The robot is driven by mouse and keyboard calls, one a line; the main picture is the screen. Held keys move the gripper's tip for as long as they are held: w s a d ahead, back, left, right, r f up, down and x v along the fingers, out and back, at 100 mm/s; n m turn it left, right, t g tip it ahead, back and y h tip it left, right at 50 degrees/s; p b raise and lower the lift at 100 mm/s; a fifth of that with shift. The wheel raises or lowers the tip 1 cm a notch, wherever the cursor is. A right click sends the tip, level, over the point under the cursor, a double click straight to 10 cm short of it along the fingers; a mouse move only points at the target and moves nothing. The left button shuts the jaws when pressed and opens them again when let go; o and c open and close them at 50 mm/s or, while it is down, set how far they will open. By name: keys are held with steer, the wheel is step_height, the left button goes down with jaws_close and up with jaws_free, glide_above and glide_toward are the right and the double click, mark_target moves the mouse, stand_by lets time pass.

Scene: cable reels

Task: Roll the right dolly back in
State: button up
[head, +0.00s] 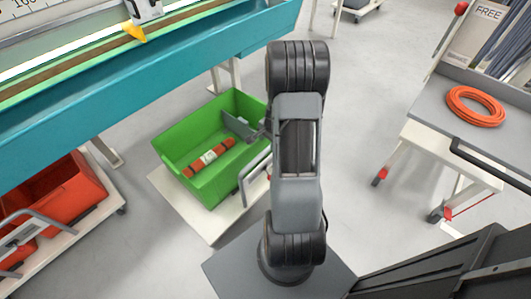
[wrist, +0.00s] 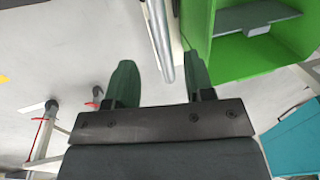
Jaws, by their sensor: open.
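The right dolly (head: 223,222) is a pale flat platform carrying a green crate (head: 180,150). It stands out on the floor in front of the teal bench. Its grey handle (head: 246,186) rises at the side nearer me, partly hidden by my arm. In the wrist view the handle bar (wrist: 160,42) runs down to a point between my fingertips' lines. My gripper (wrist: 158,64) is open with two green fingers, one on each side of the bar's lower end; nothing is clearly held. In the head view my arm mostly hides the gripper.
The left dolly (head: 92,222) with a red crate (head: 75,195) stands at the lower left. The teal bench (head: 150,80) spans the upper left. A grey cart (head: 440,100) with an orange cable coil (head: 476,106) stands at right. Floor between cart and arm is clear.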

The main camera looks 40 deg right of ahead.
mark_target(266, 150)
steer(key=f, duration=0.2)
steer(key=w+f+b, duration=0.1)
steer(key=f, duration=0.2)
steer(key=f+b, duration=0.1)
steer(key=f, duration=0.1)
steer(key=shift+w+a+f, duration=0.2)
steer(key=shift+w+f, duration=0.05)
steer(key=shift+f, duration=0.1)
jaws_close()
